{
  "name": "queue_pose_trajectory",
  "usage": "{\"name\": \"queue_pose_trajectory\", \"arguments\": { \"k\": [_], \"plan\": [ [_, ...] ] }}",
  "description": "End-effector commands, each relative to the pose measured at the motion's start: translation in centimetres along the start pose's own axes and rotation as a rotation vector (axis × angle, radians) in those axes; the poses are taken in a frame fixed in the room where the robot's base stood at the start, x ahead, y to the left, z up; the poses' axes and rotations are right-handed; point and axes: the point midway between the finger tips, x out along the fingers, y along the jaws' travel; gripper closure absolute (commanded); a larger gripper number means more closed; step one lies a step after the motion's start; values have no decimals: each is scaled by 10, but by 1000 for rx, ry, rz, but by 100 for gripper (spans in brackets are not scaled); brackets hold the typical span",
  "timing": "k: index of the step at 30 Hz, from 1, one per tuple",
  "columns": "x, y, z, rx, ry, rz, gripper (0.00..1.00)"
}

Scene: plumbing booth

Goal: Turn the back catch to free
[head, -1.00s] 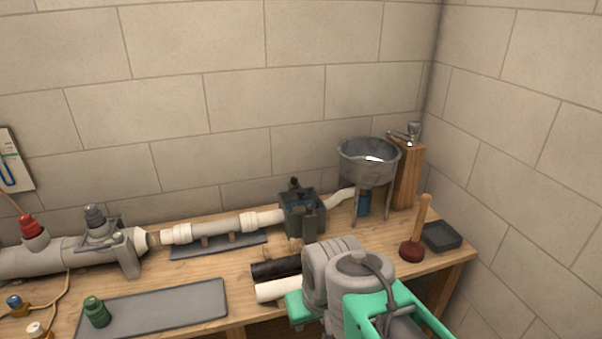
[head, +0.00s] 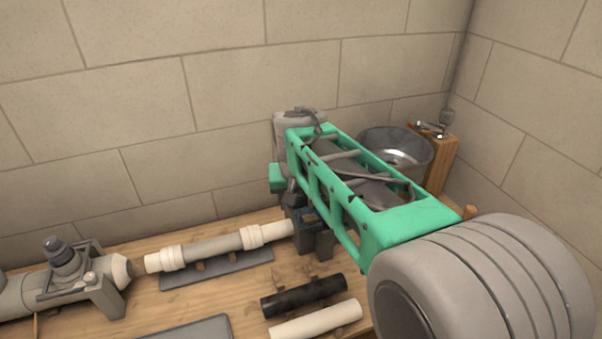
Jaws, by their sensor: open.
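A dark grey clamp block (head: 318,240) stands on the bench at the right end of the pale pipe (head: 225,245). My arm and gripper cover its upper part, and I cannot make out the back catch on it. My gripper (head: 292,197) points down just above the block's left top, below my grey wrist and green link. Its fingertips are small, dark and mostly hidden against the block. I cannot tell whether they touch it.
A metal funnel bowl (head: 398,148) and a wooden post (head: 441,163) stand behind my arm at the right. A black tube (head: 303,296) and a white tube (head: 315,320) lie in front of the block. A grey fitting with a capped valve (head: 66,260) is at the left.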

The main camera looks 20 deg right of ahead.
Motion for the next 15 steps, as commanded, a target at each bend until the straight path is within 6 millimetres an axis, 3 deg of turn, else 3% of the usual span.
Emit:
{"name": "queue_pose_trajectory", "arguments": {
  "k": [1,3,6,10,15],
  "plan": [
    [12,-1,-38,58,-4,25,52],
    [33,0,-86,153,5,58,52],
    [72,5,-141,282,18,102,52],
    [117,13,-182,414,38,143,52],
    [146,19,-198,487,50,163,52]
  ]
}}
